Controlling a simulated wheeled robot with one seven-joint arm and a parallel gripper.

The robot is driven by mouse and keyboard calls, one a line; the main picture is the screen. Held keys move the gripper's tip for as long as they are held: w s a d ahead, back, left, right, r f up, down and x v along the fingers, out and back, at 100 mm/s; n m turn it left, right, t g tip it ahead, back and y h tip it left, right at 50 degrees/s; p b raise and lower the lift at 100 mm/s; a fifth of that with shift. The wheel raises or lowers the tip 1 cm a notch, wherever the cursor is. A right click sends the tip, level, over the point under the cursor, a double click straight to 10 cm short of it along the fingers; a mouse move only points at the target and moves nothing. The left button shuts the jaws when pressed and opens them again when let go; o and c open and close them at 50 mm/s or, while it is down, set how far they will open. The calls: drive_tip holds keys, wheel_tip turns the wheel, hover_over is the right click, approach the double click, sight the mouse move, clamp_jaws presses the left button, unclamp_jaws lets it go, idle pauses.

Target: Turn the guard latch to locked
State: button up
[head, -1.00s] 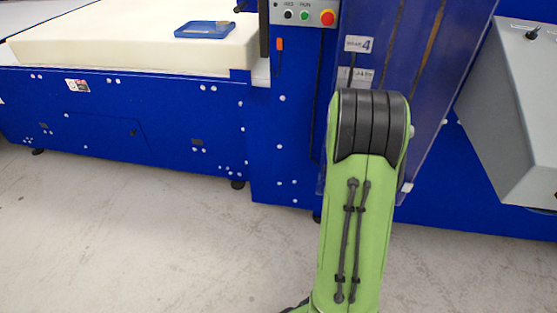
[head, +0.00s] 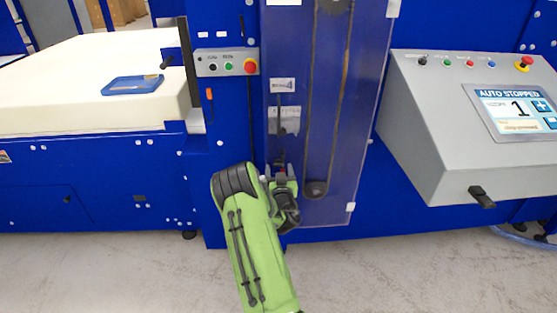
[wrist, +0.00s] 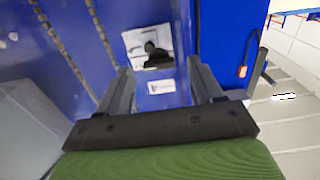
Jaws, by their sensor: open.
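The guard latch is a pale plate (wrist: 148,45) with a black handle (wrist: 152,52) in the wrist view, on the blue see-through guard. In the head view the plate (head: 285,120) sits below a white label with a 4 (head: 283,85); its handle is too small there to read its angle. My gripper (wrist: 161,70) is open and empty, with the latch showing ahead between and beyond its fingertips. In the head view my gripper (head: 280,172) is just below the plate, partly hidden by my green arm. I see no contact.
The guard (head: 345,130) covers a chain drive. A button panel (head: 227,64) with a red knob is left of it. A grey console (head: 430,150) at right reads "AUTO STOPPED". A blue tray (head: 133,85) lies on the foam block (head: 60,110). The floor in front is clear.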

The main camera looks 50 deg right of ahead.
drive_tip(key=shift+x, duration=1.05)
drive_tip(key=shift+f, duration=0.1)
drive_tip(key=shift+s, duration=0.1)
drive_tip(key=c, duration=1.1)
drive_tip(key=shift+o, duration=0.2)
